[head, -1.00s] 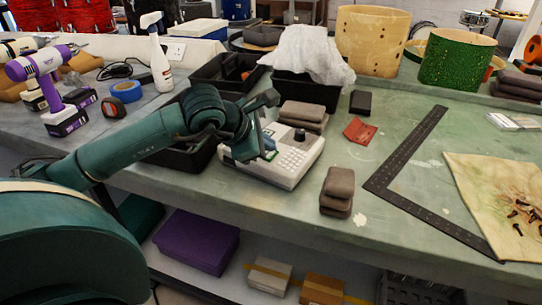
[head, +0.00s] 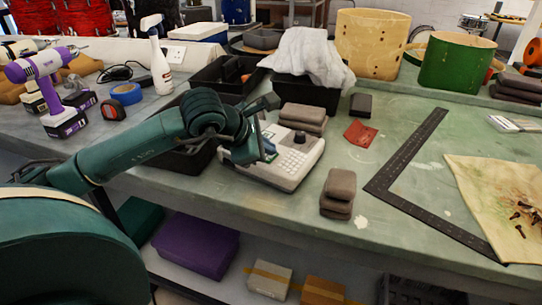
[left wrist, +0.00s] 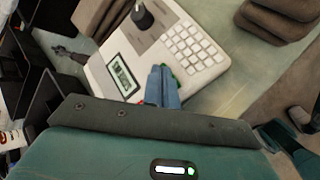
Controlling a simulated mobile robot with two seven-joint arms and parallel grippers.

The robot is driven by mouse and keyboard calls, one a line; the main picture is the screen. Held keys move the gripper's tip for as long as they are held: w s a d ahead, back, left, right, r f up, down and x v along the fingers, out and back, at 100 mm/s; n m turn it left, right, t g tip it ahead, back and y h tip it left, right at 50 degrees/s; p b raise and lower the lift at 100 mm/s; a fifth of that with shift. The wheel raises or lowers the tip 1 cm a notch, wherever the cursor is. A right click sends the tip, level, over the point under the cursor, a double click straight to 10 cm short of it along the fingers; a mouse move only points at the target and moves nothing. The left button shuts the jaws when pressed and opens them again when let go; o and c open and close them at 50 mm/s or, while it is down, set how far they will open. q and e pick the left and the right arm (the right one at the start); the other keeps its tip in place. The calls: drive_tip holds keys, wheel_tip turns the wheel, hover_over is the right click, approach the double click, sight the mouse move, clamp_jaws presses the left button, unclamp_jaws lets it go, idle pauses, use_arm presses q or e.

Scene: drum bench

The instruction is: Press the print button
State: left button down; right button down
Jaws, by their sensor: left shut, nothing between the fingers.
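A white desktop machine (head: 285,173) sits near the bench's front edge. In the left wrist view, the machine (left wrist: 193,84) shows a lit screen (left wrist: 124,75), a black knob (left wrist: 142,17) and a pale keypad (left wrist: 196,46). My left gripper (head: 268,152) is over the machine's left part, shut and empty, its fingers pointing at the panel. In the left wrist view its fingertips (left wrist: 162,72) lie between screen and keypad. A green part (left wrist: 177,73) shows beside the tips and is mostly hidden by them. I cannot tell whether they touch it. My right gripper is out of view.
Grey pads are stacked behind (head: 303,115) and to the right (head: 338,190) of the machine. Black bins (head: 300,88) stand farther back. A dark metal square (head: 402,155) lies to the right. Bare bench shows between the front pads and the square.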

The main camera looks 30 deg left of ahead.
use_arm(q)
drive_tip(key=shift+f, duration=0.15)
idle(0.3)
drive_tip(key=shift+r, duration=0.9)
wheel_tip(320, 180, up, 6)
drive_tip(key=p, duration=0.3)
drive_tip(key=shift+p, duration=0.4)
idle(0.3)
